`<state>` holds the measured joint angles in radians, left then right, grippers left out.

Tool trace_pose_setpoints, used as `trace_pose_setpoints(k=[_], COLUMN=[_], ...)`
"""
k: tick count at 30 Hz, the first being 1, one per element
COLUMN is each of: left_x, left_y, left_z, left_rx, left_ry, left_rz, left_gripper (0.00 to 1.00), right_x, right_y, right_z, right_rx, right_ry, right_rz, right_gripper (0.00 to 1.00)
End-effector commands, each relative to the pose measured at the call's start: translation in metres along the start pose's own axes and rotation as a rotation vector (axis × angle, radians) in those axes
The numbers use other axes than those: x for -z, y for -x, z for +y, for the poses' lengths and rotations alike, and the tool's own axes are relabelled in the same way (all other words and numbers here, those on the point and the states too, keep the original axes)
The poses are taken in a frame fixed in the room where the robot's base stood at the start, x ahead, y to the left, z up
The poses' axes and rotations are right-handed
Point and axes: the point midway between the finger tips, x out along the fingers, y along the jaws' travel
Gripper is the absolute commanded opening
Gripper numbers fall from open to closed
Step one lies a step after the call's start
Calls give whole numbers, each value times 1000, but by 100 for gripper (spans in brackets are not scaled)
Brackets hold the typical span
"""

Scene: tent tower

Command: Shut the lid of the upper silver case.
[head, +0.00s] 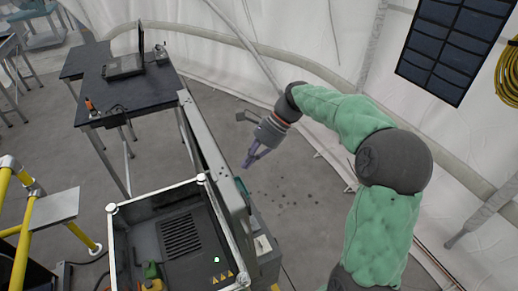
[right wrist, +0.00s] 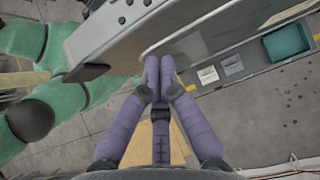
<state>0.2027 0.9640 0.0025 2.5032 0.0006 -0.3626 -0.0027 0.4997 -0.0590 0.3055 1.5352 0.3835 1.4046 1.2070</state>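The upper silver case (head: 113,232) is at the bottom of the head view, with a pale metal rim and a dark interior with a vented panel. Its grey lid (head: 207,145) stands up steeply along the right side, so the case is open. My right gripper (head: 248,162) is beyond the lid, on its right, pointing down and left. In the right wrist view, the purple fingers (right wrist: 158,62) are together with nothing seen between them. Their tips are close to the grey lid panel (right wrist: 185,25); I cannot tell whether they touch. My left gripper is not in view.
A dark table (head: 135,92) with a laptop (head: 124,66) stands behind left. Yellow railing (head: 24,240) is at the left. A teal tray (right wrist: 287,43) lies beside the lid. Open floor (head: 300,190) lies right of the case, before the white tent wall (head: 300,40).

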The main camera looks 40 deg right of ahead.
Motion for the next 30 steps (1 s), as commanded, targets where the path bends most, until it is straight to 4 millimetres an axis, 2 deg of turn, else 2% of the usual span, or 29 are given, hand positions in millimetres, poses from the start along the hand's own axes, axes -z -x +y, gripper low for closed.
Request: trace_pose_setpoints(k=[1,6,23,30], left_x=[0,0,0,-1], left_y=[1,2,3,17], left_z=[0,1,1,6], left_rx=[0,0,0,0], left_ry=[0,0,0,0], left_rz=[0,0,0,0], left_gripper=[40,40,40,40], right_x=[-8,-19,-25,-45], right_y=[-4,-15,-20,-33], right_z=[0,0,0,0], right_rx=[0,1,2,-3], right_ry=[6,4,3,6], right_rz=[0,0,4,43], right_gripper=[0,0,0,0])
